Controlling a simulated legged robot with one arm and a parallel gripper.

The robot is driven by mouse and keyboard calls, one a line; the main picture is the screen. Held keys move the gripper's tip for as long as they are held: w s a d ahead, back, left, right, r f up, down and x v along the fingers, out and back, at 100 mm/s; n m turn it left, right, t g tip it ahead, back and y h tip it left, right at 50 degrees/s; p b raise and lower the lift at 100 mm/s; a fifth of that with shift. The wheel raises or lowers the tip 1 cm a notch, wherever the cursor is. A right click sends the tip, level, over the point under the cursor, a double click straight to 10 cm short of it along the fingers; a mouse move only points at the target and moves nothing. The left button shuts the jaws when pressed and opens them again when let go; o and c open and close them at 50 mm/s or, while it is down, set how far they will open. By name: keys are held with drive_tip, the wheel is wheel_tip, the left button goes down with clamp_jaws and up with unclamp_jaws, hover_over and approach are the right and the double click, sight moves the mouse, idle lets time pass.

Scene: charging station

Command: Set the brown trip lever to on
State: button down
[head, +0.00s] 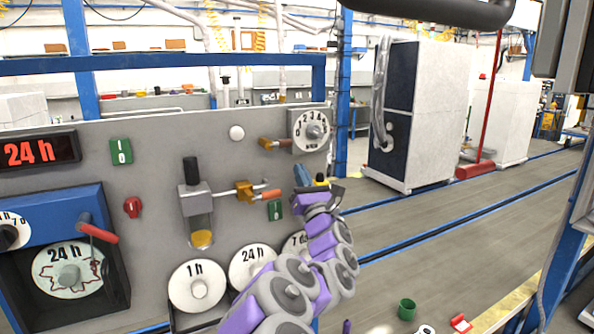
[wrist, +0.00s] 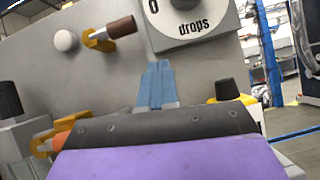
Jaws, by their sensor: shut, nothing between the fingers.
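The brown trip lever (head: 282,144) sits on the upper right of the grey panel, left of the numbered dial. It has a brass base and a brown handle. In the wrist view, the brown trip lever (wrist: 121,27) is at the upper left, its handle pointing right and slightly up. My gripper (head: 301,174) is below and a little right of the lever, apart from it. In the wrist view, the blue fingers of my gripper (wrist: 157,80) are together and empty, pointing up towards the panel below the dial.
The drops dial (head: 314,131) is above my gripper. A white round button (head: 237,132) is left of the lever. An orange-tipped lever (head: 246,190) and a green switch (head: 275,210) are lower left. A yellow part with a black knob (wrist: 226,93) is close right of my fingers.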

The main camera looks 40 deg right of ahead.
drive_tip(key=shift+s+a+f+p, duration=0.75)
drive_tip(key=shift+s+a+f, duration=1.65)
drive_tip(key=shift+s, duration=1.55)
wheel_tip(320, 180, down, 5)
drive_tip(key=d+m+g+h, duration=0.3)
drive_tip(key=m+g+h, duration=0.45)
drive_tip(key=m, duration=0.85)
drive_tip(key=s+a+f+m+g+y, duration=0.35)
drive_tip(key=a+f+m, duration=0.2)
drive_tip(key=a, duration=0.25)
drive_tip(key=s+a+f+m+g+y, duration=0.3)
drive_tip(key=a+f+m+g+y, duration=0.15)
drive_tip(key=a+f, duration=0.2)
drive_tip(key=s+a+f+m+g+y, duration=0.2)
drive_tip(key=s+a+y, duration=0.1)
drive_tip(key=s+a, duration=0.35)
drive_tip(key=s+a+f+m+g+y, duration=0.1)
drive_tip(key=s+a+f+g+y, duration=0.15)
drive_tip(key=s+a, duration=0.4)
drive_tip(key=s+a+m+g+y, duration=0.1)
drive_tip(key=s+a+g, duration=0.4)
drive_tip(key=s+a, duration=0.4)
drive_tip(key=s, duration=0.3)
drive_tip(key=shift+s+r+m+y, duration=0.15)
drive_tip(key=shift+r+m+y, duration=0.15)
drive_tip(key=shift+r+m, duration=0.1)
